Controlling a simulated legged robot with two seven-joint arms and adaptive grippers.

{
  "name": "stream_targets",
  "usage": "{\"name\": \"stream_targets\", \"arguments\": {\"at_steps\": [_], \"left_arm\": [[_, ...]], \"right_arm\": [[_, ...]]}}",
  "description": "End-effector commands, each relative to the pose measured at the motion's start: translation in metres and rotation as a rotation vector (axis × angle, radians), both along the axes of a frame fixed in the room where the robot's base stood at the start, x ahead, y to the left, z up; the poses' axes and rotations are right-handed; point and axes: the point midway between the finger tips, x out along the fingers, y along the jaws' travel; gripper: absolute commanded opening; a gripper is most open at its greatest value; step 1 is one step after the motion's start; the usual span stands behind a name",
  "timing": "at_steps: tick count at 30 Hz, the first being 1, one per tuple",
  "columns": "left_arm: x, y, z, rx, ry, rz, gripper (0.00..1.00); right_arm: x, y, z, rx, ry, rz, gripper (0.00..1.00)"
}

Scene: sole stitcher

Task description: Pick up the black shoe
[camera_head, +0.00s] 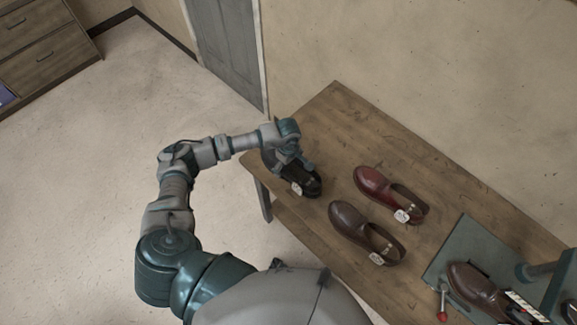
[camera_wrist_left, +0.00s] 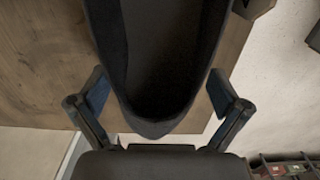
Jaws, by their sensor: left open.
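The black shoe (camera_head: 313,189) lies at the left end of the wooden table in the head view. In the left wrist view, the dark opening of the shoe (camera_wrist_left: 165,60) fills the middle of the picture. The open fingers of my left gripper (camera_wrist_left: 158,98) stand one on each side of the shoe's near end, with gaps visible between them and the shoe. My right gripper is not in view.
A dark red shoe (camera_head: 372,183) and a brown shoe (camera_head: 350,222) lie to the right on the wooden table (camera_head: 345,120). A stitching machine with a green-grey base (camera_head: 457,240) and another brown shoe stands at the lower right. A wall runs behind the table.

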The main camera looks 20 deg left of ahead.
Motion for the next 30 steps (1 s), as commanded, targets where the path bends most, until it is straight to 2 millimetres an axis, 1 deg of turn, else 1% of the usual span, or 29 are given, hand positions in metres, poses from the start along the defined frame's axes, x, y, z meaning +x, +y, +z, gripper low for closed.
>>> {"name": "stream_targets", "arguments": {"at_steps": [1,3,10,11,12,14,15,17,18,19,26,28,29,30], "left_arm": [[-0.0006,-0.001,-0.006,-0.001,0.001,-0.001,1.0],[-0.0002,-0.0009,-0.0106,0.0,0.0,-0.001,1.0],[0.0,0.0003,-0.0123,-0.001,-0.001,-0.001,1.0],[0.0,0.0003,-0.0123,-0.001,-0.001,-0.001,0.93],[0.0,0.0003,-0.0123,-0.001,-0.001,-0.001,0.82],[-0.0001,0.0004,-0.0123,-0.001,-0.001,-0.001,0.68],[0.0,0.0004,-0.0124,-0.001,-0.001,-0.001,0.57],[0.0001,0.0004,-0.0127,-0.001,-0.001,-0.001,0.42],[0.0002,0.0004,-0.0129,-0.001,-0.001,-0.001,0.33],[0.0003,0.0004,-0.0131,-0.001,-0.001,-0.001,0.27],[0.0008,0.0008,-0.0137,0.0,-0.001,0.0,0.27],[0.001,0.001,-0.0111,0.001,-0.001,0.0,0.27],[0.0011,0.0011,-0.0087,0.001,-0.001,0.0,0.18],[0.0013,0.0011,-0.004,-0.001,-0.002,0.0,0.13]], "right_arm": [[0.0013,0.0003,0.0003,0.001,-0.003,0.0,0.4],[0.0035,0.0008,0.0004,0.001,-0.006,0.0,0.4],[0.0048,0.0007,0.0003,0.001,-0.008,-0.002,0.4],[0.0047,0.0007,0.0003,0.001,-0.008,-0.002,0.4],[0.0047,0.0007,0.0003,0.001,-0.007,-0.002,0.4],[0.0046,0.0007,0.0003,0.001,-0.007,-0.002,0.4],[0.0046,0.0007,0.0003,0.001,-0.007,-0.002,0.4],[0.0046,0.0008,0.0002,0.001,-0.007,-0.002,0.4],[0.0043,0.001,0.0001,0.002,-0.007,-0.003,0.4],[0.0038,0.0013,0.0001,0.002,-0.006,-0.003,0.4],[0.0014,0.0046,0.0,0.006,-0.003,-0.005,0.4],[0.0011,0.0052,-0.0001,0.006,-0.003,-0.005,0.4],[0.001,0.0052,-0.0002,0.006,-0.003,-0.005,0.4],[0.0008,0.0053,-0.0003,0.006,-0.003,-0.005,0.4]]}}
